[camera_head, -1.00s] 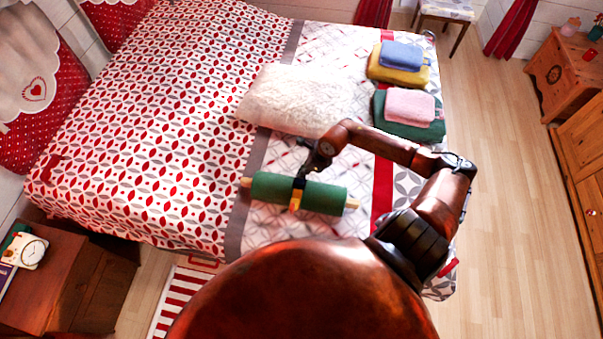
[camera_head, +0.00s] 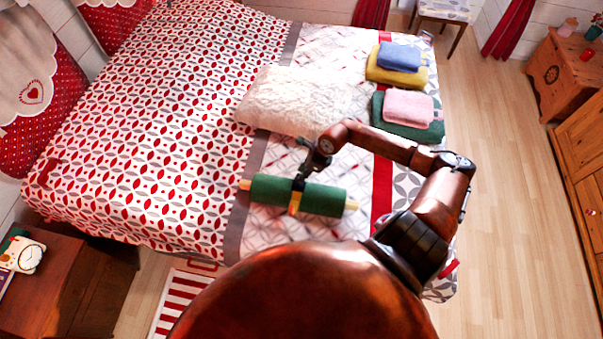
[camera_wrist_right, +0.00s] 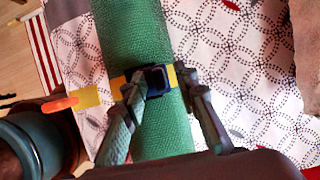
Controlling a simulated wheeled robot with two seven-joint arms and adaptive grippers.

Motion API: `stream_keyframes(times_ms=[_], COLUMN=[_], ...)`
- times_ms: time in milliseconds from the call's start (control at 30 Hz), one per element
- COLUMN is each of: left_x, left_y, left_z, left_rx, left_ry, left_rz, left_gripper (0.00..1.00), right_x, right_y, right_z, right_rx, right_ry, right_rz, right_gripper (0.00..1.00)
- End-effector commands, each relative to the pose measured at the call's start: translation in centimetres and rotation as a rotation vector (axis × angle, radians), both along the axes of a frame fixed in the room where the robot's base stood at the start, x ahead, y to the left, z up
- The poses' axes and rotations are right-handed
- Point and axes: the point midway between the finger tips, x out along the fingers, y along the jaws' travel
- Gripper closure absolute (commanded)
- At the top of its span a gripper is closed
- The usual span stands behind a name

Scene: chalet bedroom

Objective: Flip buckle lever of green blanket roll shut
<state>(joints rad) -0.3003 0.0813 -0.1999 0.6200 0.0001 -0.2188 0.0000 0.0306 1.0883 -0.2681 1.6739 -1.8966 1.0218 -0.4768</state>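The green blanket roll (camera_head: 323,199) lies on the bed near its front edge, with a pale rod end at each side. A yellow strap (camera_wrist_right: 116,86) goes around it, with a dark buckle (camera_wrist_right: 157,80) on top in the right wrist view. A yellow tail with an orange tip (camera_wrist_right: 61,104) sticks out left of the roll there. My right gripper (camera_head: 299,180) is over the strap; its fingers are apart (camera_wrist_right: 160,84), one on each side of the buckle. I cannot tell whether they touch it, or how the lever sits. My left gripper is out of view.
A white fluffy pillow (camera_head: 291,102) lies behind the roll. Folded towels (camera_head: 407,107) are stacked at the bed's right side. A nightstand (camera_head: 45,285) with a clock stands at the lower left. The patterned bedspread left of the roll is clear.

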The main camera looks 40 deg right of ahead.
Motion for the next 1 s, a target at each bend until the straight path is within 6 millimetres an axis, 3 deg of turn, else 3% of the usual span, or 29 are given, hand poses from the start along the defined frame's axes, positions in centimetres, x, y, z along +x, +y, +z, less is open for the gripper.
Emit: stream_keyframes(times_ms=[167, 600, 800, 1000], left_x=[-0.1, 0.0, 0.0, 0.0], left_y=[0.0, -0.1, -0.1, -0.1], left_z=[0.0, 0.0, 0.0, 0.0], left_rx=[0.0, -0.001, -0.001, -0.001], left_ry=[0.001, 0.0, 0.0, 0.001], left_rz=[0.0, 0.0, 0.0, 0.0], left_gripper=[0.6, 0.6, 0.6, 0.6], right_x=[-0.4, -3.0, -3.6, -3.6], right_y=[-0.5, -2.5, -2.9, -2.9], right_z=[1.4, 9.2, 10.8, 11.1], right_rx=[-0.003, -0.004, -0.001, 0.0], right_ry=[-0.001, 0.001, 0.002, 0.0], right_rz=[0.0, 0.0, 0.0, 0.0], right_gripper=[0.72, 0.72, 0.72, 0.72])
